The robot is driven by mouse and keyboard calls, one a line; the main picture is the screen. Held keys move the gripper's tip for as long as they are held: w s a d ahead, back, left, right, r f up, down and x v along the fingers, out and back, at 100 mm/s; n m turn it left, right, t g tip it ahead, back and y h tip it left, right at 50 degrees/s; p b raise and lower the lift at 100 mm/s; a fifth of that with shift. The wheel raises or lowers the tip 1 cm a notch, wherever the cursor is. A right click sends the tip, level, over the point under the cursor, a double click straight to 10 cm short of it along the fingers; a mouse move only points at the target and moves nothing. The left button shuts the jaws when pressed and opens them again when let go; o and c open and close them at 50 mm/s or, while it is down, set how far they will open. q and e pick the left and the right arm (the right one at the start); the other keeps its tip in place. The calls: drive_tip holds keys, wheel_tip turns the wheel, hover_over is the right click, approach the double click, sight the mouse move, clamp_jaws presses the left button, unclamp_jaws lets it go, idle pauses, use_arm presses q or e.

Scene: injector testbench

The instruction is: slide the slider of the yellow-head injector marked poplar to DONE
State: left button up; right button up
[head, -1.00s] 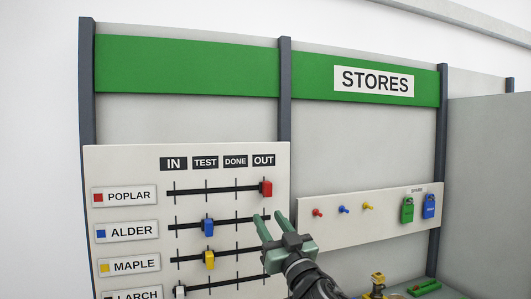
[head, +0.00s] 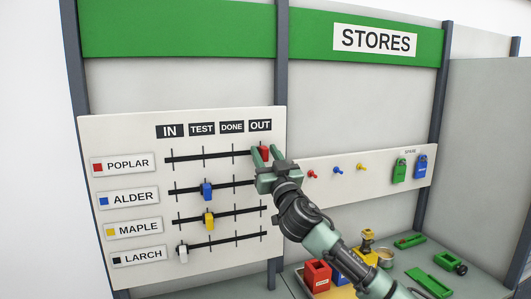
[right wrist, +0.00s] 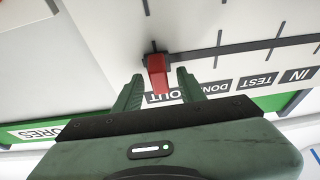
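The POPLAR row (head: 128,163) of the white slider board has a red square on its label, and its red slider (head: 263,152) stands under OUT, at the right end of its rail. DONE (head: 231,127) is the column just left of OUT. My right gripper (head: 264,151) is at the red slider. In the right wrist view its two fingers (right wrist: 159,82) are open on either side of the red slider (right wrist: 157,75), with gaps showing. The yellow slider (head: 208,221) is in the MAPLE row under TEST. My left gripper is out of view.
The blue slider (head: 206,190) is under TEST in the ALDER row and the white slider (head: 183,254) under IN in the LARCH row. Right of the board is a panel (head: 330,198) with coloured pegs and green and blue tags. Red, blue, yellow and green items stand on the bench below.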

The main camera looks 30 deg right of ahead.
clamp_jaws()
idle(1.3)
